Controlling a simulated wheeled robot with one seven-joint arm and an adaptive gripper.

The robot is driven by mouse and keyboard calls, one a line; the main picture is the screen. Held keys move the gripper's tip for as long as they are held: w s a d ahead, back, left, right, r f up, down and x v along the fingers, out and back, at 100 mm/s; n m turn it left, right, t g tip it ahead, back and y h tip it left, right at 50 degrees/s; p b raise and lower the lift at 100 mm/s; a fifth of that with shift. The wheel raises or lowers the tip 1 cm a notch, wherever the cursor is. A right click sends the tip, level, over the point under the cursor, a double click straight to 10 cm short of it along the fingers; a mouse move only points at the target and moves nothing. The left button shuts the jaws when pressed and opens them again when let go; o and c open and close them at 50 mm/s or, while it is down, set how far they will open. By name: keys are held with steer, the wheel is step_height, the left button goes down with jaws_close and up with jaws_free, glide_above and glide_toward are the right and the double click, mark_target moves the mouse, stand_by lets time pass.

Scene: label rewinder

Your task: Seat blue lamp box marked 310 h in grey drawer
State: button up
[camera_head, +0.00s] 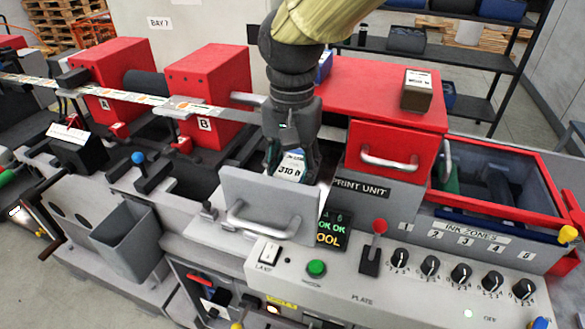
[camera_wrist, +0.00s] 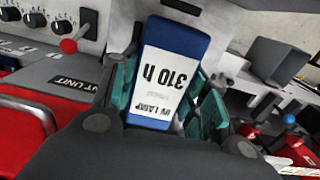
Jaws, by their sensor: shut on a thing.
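The blue lamp box has a white label reading "310 h" and "UV LAMP" in the wrist view (camera_wrist: 172,70). In the head view the box (camera_head: 290,167) shows just behind and above the front panel of the grey drawer (camera_head: 250,193), which stands out with a silver handle. My gripper (camera_head: 290,160) points down over the drawer, and its teal finger pads close on the box's two sides; the gripper also shows in the wrist view (camera_wrist: 166,105). The drawer's inside and the box's lower end are hidden, so contact with the drawer floor cannot be told.
A red print unit (camera_head: 340,85) with a closed, handled front stands right of my gripper. A dark box with a white label (camera_head: 417,90) sits on it, and a blue box (camera_head: 324,66) stands behind my wrist. A red lever (camera_head: 378,228) and several knobs line the front panel.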

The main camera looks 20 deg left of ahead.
steer(key=o, duration=1.3)
step_height(320, 180, up, 12)
steer(key=shift+f, duration=0.1)
